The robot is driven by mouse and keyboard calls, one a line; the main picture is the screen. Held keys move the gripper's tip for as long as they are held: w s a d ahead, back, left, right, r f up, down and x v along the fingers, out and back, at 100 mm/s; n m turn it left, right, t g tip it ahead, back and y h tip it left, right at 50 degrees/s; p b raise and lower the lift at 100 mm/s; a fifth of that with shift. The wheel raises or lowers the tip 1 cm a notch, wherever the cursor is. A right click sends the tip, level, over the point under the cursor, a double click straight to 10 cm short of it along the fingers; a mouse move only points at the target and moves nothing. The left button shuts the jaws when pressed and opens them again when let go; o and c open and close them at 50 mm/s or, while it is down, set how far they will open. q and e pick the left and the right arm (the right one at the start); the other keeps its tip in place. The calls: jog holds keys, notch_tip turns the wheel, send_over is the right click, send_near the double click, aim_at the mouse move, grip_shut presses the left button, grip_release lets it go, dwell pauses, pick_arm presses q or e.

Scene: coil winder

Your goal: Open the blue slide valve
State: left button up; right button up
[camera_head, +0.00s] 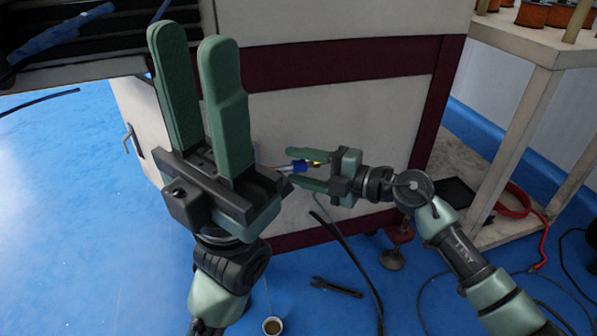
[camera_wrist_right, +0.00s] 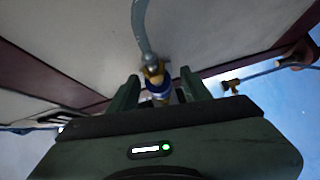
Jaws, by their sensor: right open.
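The blue slide valve (camera_head: 300,167) is a small blue fitting with brass parts on a thin line at the pale machine's side. In the right wrist view, the valve's blue band (camera_wrist_right: 158,87) sits below a brass fitting and a grey hose. My right gripper (camera_head: 292,167) is open, with its fingers on either side of the valve; in the right wrist view its fingers (camera_wrist_right: 158,84) also flank it. Contact cannot be told, and the gripper body hides the valve's lower part. My left gripper (camera_head: 192,40) is open and empty, fingers up, close to the head camera.
The pale machine cabinet (camera_head: 340,95) with a dark red band stands behind the grippers. A bench (camera_head: 520,50) with copper coils is at right. A wrench (camera_head: 335,287), a cup (camera_head: 272,326), a black hose (camera_head: 352,258) and a red cable (camera_head: 541,240) lie on the blue floor.

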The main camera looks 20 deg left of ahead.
jog(key=shift+a, duration=0.15)
grip_shut()
dwell(1.4)
